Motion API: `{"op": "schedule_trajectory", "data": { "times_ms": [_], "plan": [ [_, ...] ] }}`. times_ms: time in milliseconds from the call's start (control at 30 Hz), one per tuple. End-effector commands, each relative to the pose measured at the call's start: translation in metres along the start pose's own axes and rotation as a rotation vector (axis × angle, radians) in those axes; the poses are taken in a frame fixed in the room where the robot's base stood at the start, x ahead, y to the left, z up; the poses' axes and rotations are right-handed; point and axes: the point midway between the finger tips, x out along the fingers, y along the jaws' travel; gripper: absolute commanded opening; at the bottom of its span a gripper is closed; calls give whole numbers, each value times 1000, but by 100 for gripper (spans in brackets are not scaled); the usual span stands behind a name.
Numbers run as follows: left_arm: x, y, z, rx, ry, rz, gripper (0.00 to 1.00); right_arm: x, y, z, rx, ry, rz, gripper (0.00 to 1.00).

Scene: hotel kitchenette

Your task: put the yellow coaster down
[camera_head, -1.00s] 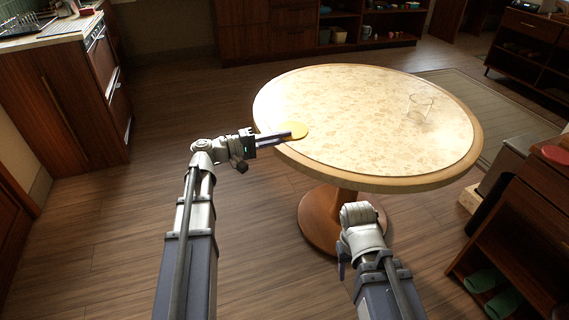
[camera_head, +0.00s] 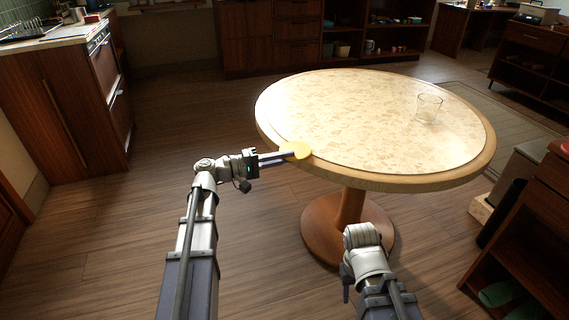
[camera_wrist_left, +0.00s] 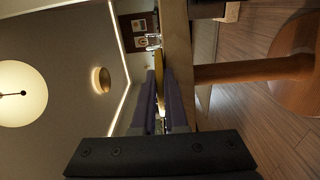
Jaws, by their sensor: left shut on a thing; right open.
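The yellow coaster (camera_head: 297,150) is held flat at the left front rim of the round table (camera_head: 370,120). My left gripper (camera_head: 287,156) is shut on its near edge, reaching in from the left. In the left wrist view the coaster (camera_wrist_left: 159,72) shows edge-on between the two fingers, close beside the tabletop's edge (camera_wrist_left: 176,40). I cannot tell whether it touches the tabletop. My right arm is low at the front, short of the table; its gripper fingers are not visible.
A clear glass (camera_head: 429,108) stands on the right part of the table. The rest of the tabletop is bare. A wooden cabinet (camera_head: 530,235) stands at the right, with a red item (camera_head: 565,149) on top. Open floor lies left of the table.

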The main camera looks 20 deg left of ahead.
Motion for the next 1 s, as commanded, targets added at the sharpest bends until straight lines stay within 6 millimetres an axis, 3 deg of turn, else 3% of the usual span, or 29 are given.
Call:
{"op": "schedule_trajectory", "data": {
  "times_ms": [300, 333, 600, 933, 1000],
  "plan": [
    [0, -3, 0, 0, 0, 0, 0, 3, 0, 0, 0, 0, 0, 50],
    [0, -3, 0, 0, 0, 0, 11, 3, 0, 0, -1, 0, -1, 50],
    [0, -2, 0, 0, 0, 0, 40, 2, 0, 0, 0, 0, -1, 50],
    [0, 5, 0, 0, 0, 0, 40, -5, 0, 0, 0, 0, 0, 50],
    [-10, 2, 0, 0, 2, 0, 40, -2, 0, 0, 0, 0, 0, 50]
  ]
}}
